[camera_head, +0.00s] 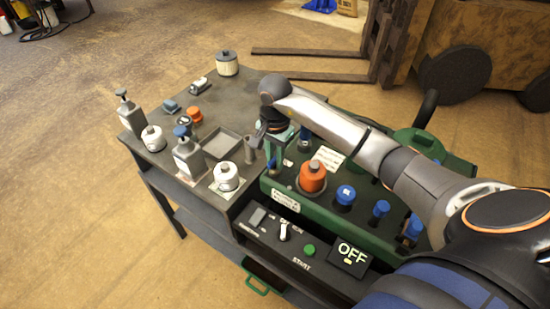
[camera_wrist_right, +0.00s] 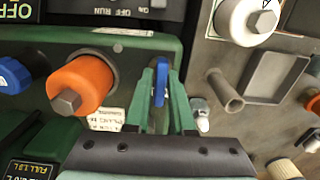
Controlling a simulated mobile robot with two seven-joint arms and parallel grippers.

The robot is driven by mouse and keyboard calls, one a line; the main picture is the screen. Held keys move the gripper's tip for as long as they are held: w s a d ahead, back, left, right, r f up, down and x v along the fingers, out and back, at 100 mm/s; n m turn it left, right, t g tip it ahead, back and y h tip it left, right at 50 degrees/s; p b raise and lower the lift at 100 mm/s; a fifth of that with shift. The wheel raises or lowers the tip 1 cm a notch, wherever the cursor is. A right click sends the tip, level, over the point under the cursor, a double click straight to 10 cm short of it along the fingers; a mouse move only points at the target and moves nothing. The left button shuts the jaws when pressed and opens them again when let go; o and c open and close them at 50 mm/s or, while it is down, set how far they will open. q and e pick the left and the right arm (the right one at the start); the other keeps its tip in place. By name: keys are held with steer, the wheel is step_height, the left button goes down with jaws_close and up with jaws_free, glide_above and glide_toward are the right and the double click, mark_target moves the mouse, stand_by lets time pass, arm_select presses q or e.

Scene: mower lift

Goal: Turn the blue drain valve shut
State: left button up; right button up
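The blue drain valve (camera_wrist_right: 160,82) is a narrow blue handle, seen edge-on in the right wrist view. It stands at the end of the green machine (camera_wrist_right: 110,45), beside an orange cap with a hex head (camera_wrist_right: 82,86). My right gripper (camera_wrist_right: 161,78) has one green finger on each side of the handle, with hardly any gap, and appears shut on it. In the head view my right gripper (camera_head: 277,135) is at the machine's left end. A bit of blue (camera_head: 271,163) shows below it, and my wrist and fingers hide part of that spot. My left gripper is not in view.
A dark cart top (camera_head: 222,105) holds pump bottles, white canisters and a square tray (camera_head: 222,147). An upright tube (camera_head: 250,150) stands close left of my right gripper. Several blue caps (camera_head: 346,195) and an orange cap (camera_head: 312,178) line the machine. A display reads OFF (camera_head: 349,257).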

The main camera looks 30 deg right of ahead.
jaws_close()
stand_by(0.4)
steer(key=m+b, duration=0.1)
steer(key=m, duration=0.2)
steer(key=shift+m, duration=0.4)
steer(key=m, duration=0.4)
steer(key=shift+m+b, duration=0.3)
steer(key=m, duration=0.9)
steer(key=shift+m, duration=0.4)
